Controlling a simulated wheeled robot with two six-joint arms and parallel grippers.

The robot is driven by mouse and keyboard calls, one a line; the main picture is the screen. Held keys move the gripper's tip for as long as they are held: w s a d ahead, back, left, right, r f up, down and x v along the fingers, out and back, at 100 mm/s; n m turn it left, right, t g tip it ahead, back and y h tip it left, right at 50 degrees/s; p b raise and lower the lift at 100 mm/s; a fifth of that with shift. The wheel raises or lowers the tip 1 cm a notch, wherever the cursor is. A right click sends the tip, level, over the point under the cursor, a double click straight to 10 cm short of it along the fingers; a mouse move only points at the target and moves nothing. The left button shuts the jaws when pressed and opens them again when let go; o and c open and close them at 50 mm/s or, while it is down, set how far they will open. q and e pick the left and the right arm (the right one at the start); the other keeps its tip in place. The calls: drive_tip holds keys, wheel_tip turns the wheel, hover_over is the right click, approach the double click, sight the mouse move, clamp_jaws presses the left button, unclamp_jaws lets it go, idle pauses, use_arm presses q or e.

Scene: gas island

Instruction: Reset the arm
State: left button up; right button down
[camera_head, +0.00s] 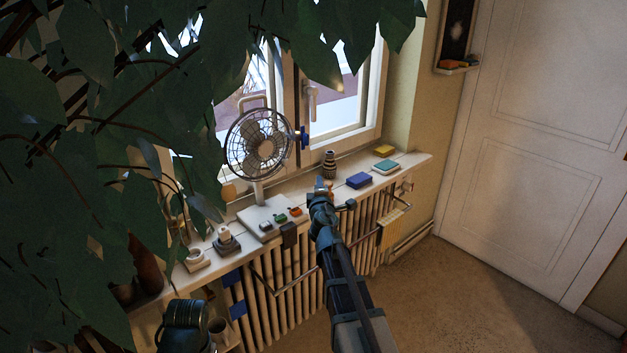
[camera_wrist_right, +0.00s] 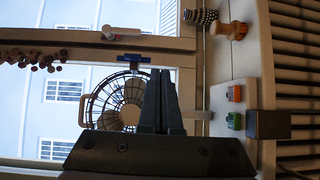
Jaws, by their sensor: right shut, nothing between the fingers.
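My right arm reaches up from the bottom of the head view, and its gripper (camera_head: 322,188) is at the front edge of the windowsill (camera_head: 408,163), near a small striped vase (camera_head: 329,164). In the right wrist view the two dark fingers (camera_wrist_right: 161,82) lie together, shut and empty. They overlap a wire-caged fan (camera_wrist_right: 118,98) behind them, and I see no contact. My left gripper is not in view.
The fan (camera_head: 263,145) stands on the sill on a white base with small coloured blocks. Blue (camera_head: 359,180) and teal boxes lie right of the vase. A radiator (camera_head: 290,292) is below. Leaves (camera_head: 110,150) cover the left. The floor (camera_head: 480,295) at right is clear.

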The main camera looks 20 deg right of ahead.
drive_tip(key=shift+s, duration=0.1)
drive_tip(key=s+a+f+m+g+y+p, duration=0.1)
drive_tip(key=s+a+f+m+g, duration=0.4)
drive_tip(key=s+a+f, duration=0.4)
drive_tip(key=s+a+f+m+g+y, duration=0.1)
drive_tip(key=s+a+f+m+g, duration=0.45)
drive_tip(key=s+a, duration=0.4)
drive_tip(key=s+a+f+g+y, duration=0.1)
drive_tip(key=s+a+f+g, duration=0.1)
drive_tip(key=s+a, duration=0.4)
drive_tip(key=s+a+f+g+y, duration=0.2)
drive_tip(key=s+a+g, duration=0.2)
drive_tip(key=s+a, duration=0.3)
drive_tip(key=shift+s+a+f+n+p, duration=0.2)
drive_tip(key=shift+s+f+n+p, duration=0.2)
drive_tip(key=shift+s, duration=0.85)
